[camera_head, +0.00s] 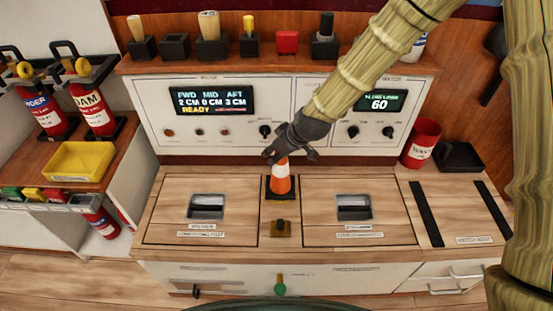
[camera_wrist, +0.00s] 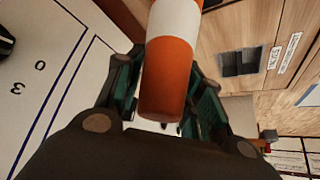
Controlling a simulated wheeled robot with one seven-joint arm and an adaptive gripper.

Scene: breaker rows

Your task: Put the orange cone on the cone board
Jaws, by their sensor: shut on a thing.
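The orange cone (camera_head: 281,181), with a white band, is upright between the two countertop hatches, at a black square base (camera_head: 270,196). I cannot tell whether it rests there or is slightly raised. My gripper (camera_head: 286,155) comes down from the upper right and is shut on its top. In the wrist view the cone (camera_wrist: 166,80) lies between the two fingers (camera_wrist: 165,90), its narrow orange end toward the palm. I cannot identify the cone board with certainty. A white surface (camera_wrist: 40,85) with dark lines and numerals shows at the left of the wrist view.
Two hatches with recessed handles (camera_head: 206,208) (camera_head: 353,207) flank the cone. A brass latch (camera_head: 281,229) is in front. The control panel (camera_head: 228,138) stands behind. Left are a yellow tray (camera_head: 79,161) and fire extinguishers (camera_head: 94,106). Right are a red cup (camera_head: 421,145) and black strips (camera_head: 427,214).

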